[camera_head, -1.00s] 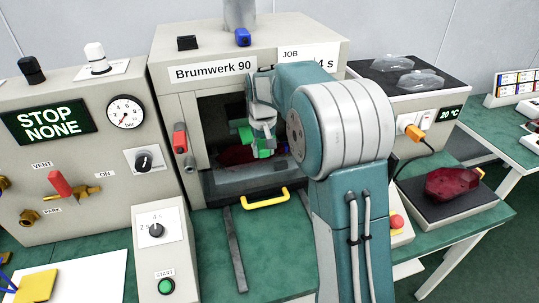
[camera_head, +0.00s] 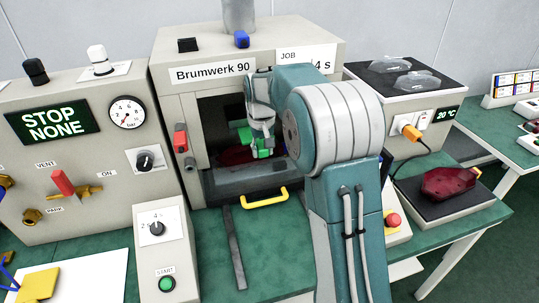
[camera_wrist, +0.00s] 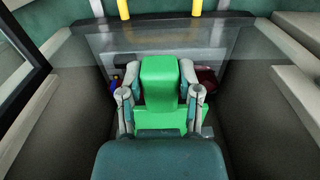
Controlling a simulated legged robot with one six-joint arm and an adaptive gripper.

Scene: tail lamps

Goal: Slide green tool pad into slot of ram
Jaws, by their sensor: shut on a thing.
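My gripper (camera_head: 261,140) is inside the open chamber of the machine labelled Brumwerk 90 (camera_head: 250,40). It is shut on the green tool pad (camera_head: 264,152). In the wrist view the green tool pad (camera_wrist: 160,85) sits upright between the two fingers of my gripper (camera_wrist: 160,95), with a wider green part low down. The ram and its slot cannot be made out clearly; the chamber's upper inside is dark. A dark red piece (camera_head: 232,155) lies in the chamber behind the pad, and red also shows at the right in the wrist view (camera_wrist: 207,76).
A yellow handle (camera_head: 264,198) is at the chamber's front, below the opening. A red-tipped lever (camera_head: 180,138) stands at its left edge. A control panel with a gauge (camera_head: 127,112) is to the left. A red lamp (camera_head: 450,184) lies on a dark plate at the right.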

